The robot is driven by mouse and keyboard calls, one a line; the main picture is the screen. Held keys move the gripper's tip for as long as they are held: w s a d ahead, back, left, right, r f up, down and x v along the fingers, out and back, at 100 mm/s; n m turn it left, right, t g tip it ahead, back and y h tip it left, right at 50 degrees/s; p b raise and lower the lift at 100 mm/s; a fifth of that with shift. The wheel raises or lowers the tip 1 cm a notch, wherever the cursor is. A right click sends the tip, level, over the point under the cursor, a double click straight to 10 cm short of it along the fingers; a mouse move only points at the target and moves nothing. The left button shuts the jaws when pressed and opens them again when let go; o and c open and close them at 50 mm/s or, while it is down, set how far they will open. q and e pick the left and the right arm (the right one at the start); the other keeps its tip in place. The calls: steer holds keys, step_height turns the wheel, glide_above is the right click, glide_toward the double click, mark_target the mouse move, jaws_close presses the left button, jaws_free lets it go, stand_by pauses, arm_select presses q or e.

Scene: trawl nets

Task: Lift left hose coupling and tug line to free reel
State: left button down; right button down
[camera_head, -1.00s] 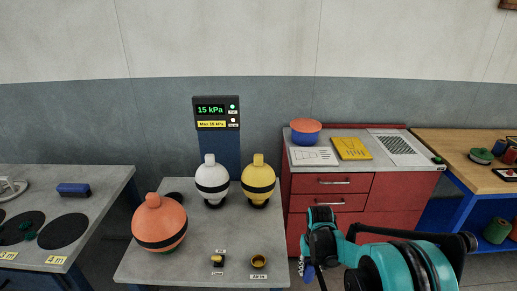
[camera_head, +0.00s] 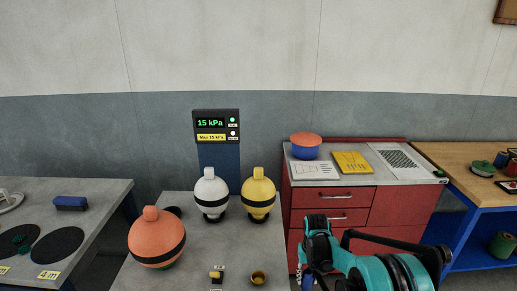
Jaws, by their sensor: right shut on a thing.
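My right gripper (camera_head: 308,270) is at the bottom, right of centre, at the end of my teal arm, in front of the red cabinet. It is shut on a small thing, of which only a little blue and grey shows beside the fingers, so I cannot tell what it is. No hose coupling, tug line or reel that I can clearly identify is in view. My left gripper is not in view.
A grey table holds an orange buoy (camera_head: 157,240), a white one (camera_head: 210,195), a yellow one (camera_head: 258,195) and small brass fittings (camera_head: 258,277). The red cabinet (camera_head: 385,205) stands behind my right arm. A pressure display (camera_head: 216,125) reads 15 kPa.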

steer(key=shift+w+f, duration=0.3)
steer(key=shift+w, duration=0.45)
steer(key=shift+w+f+b, duration=0.2)
steer(key=shift+w+b, duration=0.15)
steer(key=shift+w, duration=0.05)
steer(key=w+f+b, duration=0.2)
steer(key=w+f, duration=0.3)
steer(key=w, duration=0.7)
steer(key=shift+a, duration=0.35)
steer(key=shift+s, duration=0.1)
